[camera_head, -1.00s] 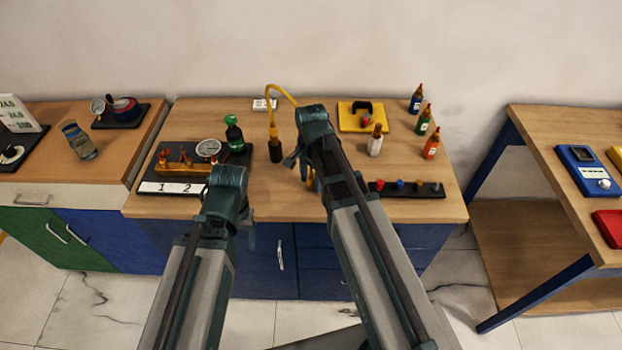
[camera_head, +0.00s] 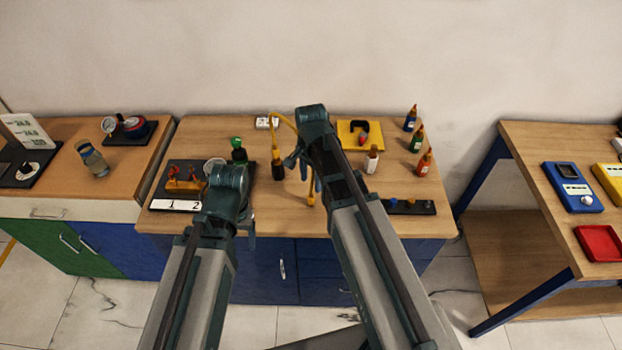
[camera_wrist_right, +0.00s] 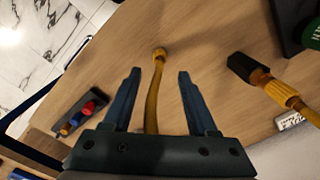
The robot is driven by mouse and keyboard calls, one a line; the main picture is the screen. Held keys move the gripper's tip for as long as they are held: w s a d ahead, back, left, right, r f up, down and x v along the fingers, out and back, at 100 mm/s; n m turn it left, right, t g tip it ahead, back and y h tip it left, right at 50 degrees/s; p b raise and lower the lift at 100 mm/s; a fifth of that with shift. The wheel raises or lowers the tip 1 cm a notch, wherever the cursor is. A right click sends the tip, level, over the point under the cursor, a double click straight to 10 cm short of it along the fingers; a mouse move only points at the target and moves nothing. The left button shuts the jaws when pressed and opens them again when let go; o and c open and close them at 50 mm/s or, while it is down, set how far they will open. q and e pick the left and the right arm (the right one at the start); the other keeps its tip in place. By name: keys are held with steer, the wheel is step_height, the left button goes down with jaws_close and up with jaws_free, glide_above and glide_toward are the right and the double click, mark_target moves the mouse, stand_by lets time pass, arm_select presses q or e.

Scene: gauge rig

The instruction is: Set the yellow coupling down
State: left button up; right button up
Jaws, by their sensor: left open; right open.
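The yellow coupling (camera_wrist_right: 160,53) is the end of a yellow hose. In the right wrist view it appears over the wooden tabletop, just past and between my right fingertips (camera_wrist_right: 159,72), with no finger touching it. In the head view the coupling (camera_head: 311,200) shows below my right gripper (camera_head: 304,170), which is open around the hose. Whether the coupling touches the table is hard to tell. My left gripper (camera_head: 243,218) is open, low over the front of the table, partly hidden by its own arm.
A black-and-yellow connector (camera_head: 277,158) stands left of my right gripper. Bottles (camera_head: 417,138) and a yellow tray (camera_head: 350,128) stand behind.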

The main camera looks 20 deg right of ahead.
mark_target(311, 193)
step_height(311, 193, up, 4)
steer(key=shift+f+p, duration=0.2)
steer(key=shift+p, duration=1)
arm_select(q)
steer(key=shift+r, duration=1.7)
arm_select(e)
steer(key=s+a+n+h, duration=0.1)
steer(key=s+a+n, duration=0.9)
steer(key=s+n, duration=0.4)
steer(key=shift+s+a+n, duration=0.25)
steer(key=shift+n, duration=0.75)
